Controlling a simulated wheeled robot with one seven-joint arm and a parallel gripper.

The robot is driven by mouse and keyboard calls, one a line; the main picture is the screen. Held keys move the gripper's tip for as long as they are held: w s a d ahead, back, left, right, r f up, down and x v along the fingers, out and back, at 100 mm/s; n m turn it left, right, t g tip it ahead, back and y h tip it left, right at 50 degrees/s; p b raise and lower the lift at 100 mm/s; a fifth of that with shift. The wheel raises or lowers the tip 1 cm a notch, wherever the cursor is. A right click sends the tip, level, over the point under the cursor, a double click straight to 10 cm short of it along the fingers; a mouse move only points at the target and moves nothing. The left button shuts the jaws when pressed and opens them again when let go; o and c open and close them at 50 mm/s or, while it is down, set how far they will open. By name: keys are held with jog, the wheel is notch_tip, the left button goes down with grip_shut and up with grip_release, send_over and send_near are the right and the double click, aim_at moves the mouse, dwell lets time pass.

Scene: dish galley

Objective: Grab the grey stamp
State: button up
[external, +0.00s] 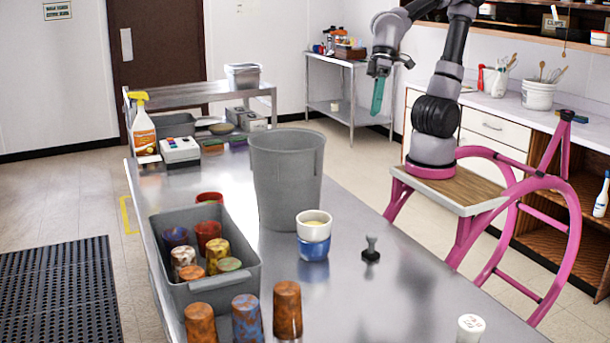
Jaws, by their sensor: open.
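A small dark grey stamp (371,250) with a knobbed handle stands upright on the steel table, right of the stacked cups. My gripper (377,100) hangs high above the far right side of the table, pointing down, with teal fingers. It is open, well above and apart from the stamp. Nothing shows between the fingers, though they are small in this view.
A tall grey bin (286,180) and a white cup (313,222) on a blue one (313,247) stand left of the stamp. A grey tub (210,292) holds several cups. A white-topped container (470,328) stands at front right. The tabletop around the stamp is clear.

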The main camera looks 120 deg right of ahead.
aim_at(372, 244)
jog(key=a+f+m+h, duration=0.1)
jog(key=a+f+h, duration=0.3)
jog(key=f, duration=0.7)
jog(key=a+f+m+h, duration=0.2)
jog(key=a+f+h, duration=0.2)
jog(key=f, duration=0.7)
jog(key=a+f+m+g+h, duration=0.1)
jog(key=a+f+h, duration=0.3)
jog(key=f, duration=0.7)
jog(key=shift+s+a+m+h, duration=0.15)
jog(key=shift+a+m+h, duration=0.05)
jog(key=shift+a, duration=0.4)
jog(key=shift+s+a+m+h, duration=0.15)
jog(key=shift+a+m+h, duration=0.05)
jog(key=shift+a, duration=0.35)
jog(key=a+t, duration=0.1)
jog(key=t, duration=0.1)
jog(key=a+t, duration=0.2)
jog(key=w+a+r+t, duration=0.1)
jog(key=shift+a+r+t+h, duration=0.1)
jog(key=shift+a+t+h, duration=0.3)
jog(key=shift+w, duration=0.15)
jog(key=x, duration=1)
jog(key=shift+w, duration=0.25)
